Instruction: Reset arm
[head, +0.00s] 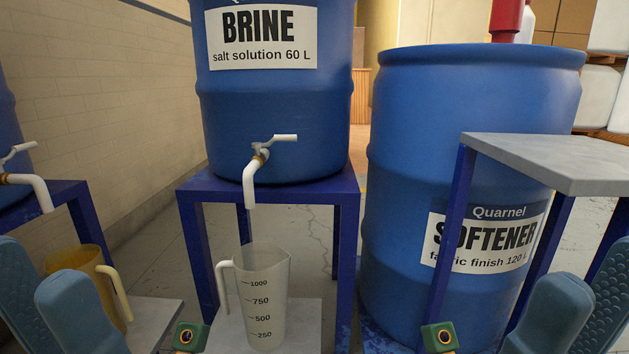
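My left gripper (42,268) is at the lower left corner, its two blue fingers pointing up. The ridged inner face of one finger shows behind the smooth back of the other, so it looks open, with nothing seen between the fingers. My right gripper (592,270) is at the lower right corner in a mirrored pose, also open and seemingly empty. Both are cut off by the frame's edges. The left one overlaps the view of the amber jug, and the right one the view of the grey-topped stand; I cannot tell any contact.
A blue brine drum (280,115) with a tap (258,170) stands on a blue stand (345,190). A clear measuring jug (268,290) is below the spout. An amber jug (85,268) is at left. A softener drum (400,150) and grey-topped stand (560,155) are at right.

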